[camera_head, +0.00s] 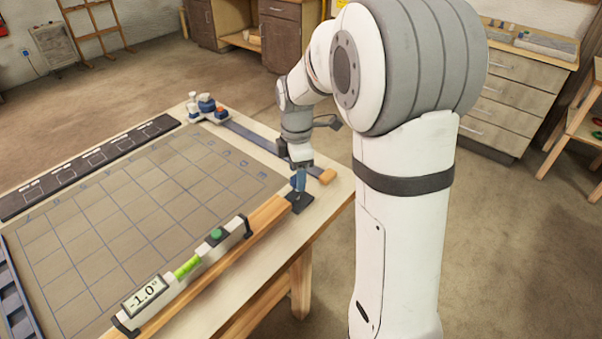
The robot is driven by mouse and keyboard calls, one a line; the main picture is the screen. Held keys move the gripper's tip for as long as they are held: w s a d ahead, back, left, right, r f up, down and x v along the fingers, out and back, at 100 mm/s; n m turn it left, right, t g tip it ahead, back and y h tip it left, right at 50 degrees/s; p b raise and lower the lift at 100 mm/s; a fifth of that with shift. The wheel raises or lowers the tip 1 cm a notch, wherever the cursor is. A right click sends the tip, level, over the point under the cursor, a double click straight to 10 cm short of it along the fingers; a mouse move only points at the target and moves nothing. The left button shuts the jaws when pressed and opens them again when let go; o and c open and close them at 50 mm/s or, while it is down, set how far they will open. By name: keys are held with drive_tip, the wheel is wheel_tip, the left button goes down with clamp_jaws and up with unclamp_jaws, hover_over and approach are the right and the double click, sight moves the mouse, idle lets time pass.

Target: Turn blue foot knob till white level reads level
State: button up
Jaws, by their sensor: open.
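The white level (188,270) lies along a wooden lath (265,217) near the table's front edge. Its display reads -1.0°, and it has a green vial and a green button. The blue foot knob (296,181) is at the lath's right end, on a dark base plate. My gripper (298,178) points down at the knob from above. It is open, and the knob is at or between its fingers. The small scale and the arm hide whether the fingers touch it.
A grid mat (130,200) covers much of the table. A dark strip (90,166) runs along its far-left edge. A blue-and-white clamp-like part (205,108) stands at the far corner, with a grey bar (262,140) running from it. Drawers and an easel stand beyond.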

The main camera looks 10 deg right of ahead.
drive_tip(key=shift+f, duration=0.55)
drive_tip(key=shift+c, duration=0.3)
